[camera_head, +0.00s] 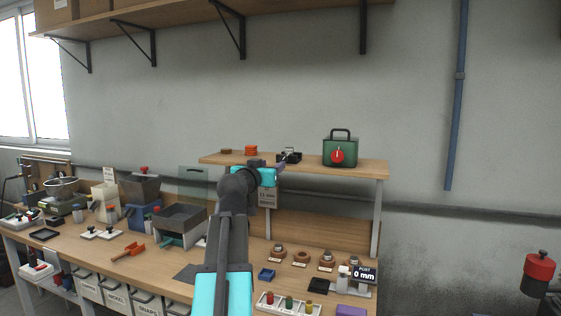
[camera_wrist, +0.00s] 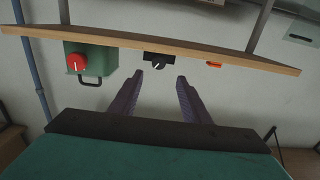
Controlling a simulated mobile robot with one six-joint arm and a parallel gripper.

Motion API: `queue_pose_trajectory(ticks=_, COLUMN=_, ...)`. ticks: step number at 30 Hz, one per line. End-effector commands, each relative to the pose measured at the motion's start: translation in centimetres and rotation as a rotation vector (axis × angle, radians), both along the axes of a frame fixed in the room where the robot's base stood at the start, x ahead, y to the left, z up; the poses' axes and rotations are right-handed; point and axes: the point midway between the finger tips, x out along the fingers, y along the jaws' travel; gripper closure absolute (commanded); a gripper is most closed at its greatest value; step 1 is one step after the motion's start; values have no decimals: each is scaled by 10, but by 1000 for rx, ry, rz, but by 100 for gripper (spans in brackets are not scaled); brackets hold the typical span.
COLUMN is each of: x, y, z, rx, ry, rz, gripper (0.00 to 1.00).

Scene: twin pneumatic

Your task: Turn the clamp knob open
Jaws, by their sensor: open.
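A small black device with a dark round knob (camera_wrist: 159,64) sits on the raised shelf; it looks like the clamp. In the head view this black device (camera_head: 291,156) stands near the shelf's front edge, partly behind my gripper. My gripper (camera_head: 283,164) is in front of the shelf, just left of and below the device. In the wrist view, which is upside down, my gripper's two purple fingers (camera_wrist: 160,76) are apart with nothing between them. They point towards the knob, with a gap left. The knob's exact angle is too small to tell.
A green box with a red knob and handle (camera_head: 340,152) stands to the right on the wooden shelf (camera_head: 374,168). A small orange block (camera_head: 251,150) is to the left. The workbench (camera_head: 140,273) below is crowded with trays, bins and tools.

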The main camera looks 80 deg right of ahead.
Motion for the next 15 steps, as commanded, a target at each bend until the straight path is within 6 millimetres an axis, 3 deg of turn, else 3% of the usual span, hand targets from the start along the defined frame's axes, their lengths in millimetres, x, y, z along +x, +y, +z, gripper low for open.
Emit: queue_pose_trajectory(ticks=15, x=-12, y=-59, z=2, rx=0, ry=0, rz=-2, gripper=57)
